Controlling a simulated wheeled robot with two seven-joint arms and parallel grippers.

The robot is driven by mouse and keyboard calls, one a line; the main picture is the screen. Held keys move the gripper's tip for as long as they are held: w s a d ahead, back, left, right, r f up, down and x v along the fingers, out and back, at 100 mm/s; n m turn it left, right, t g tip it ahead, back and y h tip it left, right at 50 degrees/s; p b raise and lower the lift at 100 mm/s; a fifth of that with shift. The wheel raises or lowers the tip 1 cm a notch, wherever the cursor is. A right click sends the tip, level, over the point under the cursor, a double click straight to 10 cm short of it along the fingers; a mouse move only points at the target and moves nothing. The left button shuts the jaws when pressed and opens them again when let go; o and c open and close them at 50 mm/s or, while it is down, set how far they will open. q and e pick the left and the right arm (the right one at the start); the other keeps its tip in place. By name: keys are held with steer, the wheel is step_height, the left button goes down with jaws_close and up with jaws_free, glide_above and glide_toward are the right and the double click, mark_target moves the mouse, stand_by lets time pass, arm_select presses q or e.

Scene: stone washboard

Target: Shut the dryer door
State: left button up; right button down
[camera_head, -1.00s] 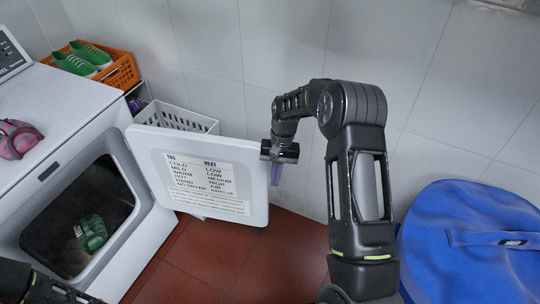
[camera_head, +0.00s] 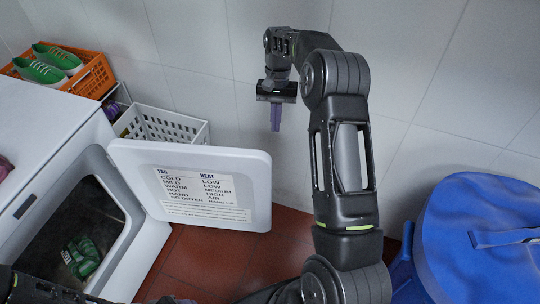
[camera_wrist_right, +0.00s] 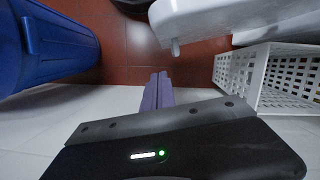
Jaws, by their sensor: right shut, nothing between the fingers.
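The dryer (camera_head: 40,130) stands at the left with its white door (camera_head: 205,215) wide open, its labelled inner face toward me. A green item (camera_head: 80,258) lies inside the dark drum opening. My right gripper (camera_head: 275,118) is shut and empty, its purple fingers pointing down behind and above the door's free edge, apart from it. In the right wrist view the shut fingers (camera_wrist_right: 157,90) hang beside the door (camera_wrist_right: 210,18), with a gap between. Of my left arm only a dark part shows at the bottom left; its gripper is not in view.
A white basket (camera_head: 165,125) stands behind the door, also at the right of the wrist view (camera_wrist_right: 265,80). A blue bin (camera_head: 480,240) stands at the right. The tiled wall is close behind.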

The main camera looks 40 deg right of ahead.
steer(key=s+a+f+p, duration=0.4)
steer(key=f, duration=0.5)
steer(key=shift+s+a+f, duration=0.15)
steer(key=shift+s+f, duration=0.2)
steer(key=shift+f, duration=0.05)
steer(key=shift+s+a, duration=0.1)
